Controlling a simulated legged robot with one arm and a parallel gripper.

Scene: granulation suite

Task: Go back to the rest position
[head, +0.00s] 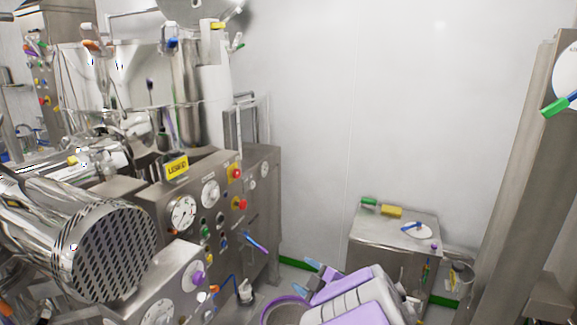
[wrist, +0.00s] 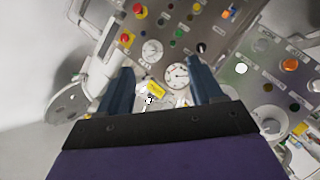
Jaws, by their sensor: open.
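My gripper (wrist: 160,66) shows in the wrist view, its two dark blue fingers spread apart with nothing between them. Behind the gap is the steel control panel (wrist: 215,45) with gauges and buttons, and a small yellow label (wrist: 156,90). The fingers appear clear of the panel. In the head view, my purple and grey arm is folded low at the bottom middle, in front of the floor between the machine and a small steel cabinet.
A large steel machine (head: 150,185) with gauges, red buttons and a perforated drum end (head: 112,250) fills the left. A steel cabinet (head: 392,245) stands at right, bearing a yellow block (head: 391,211), a green item (head: 369,202) and a white disc (head: 416,230). A steel column (head: 520,170) stands far right.

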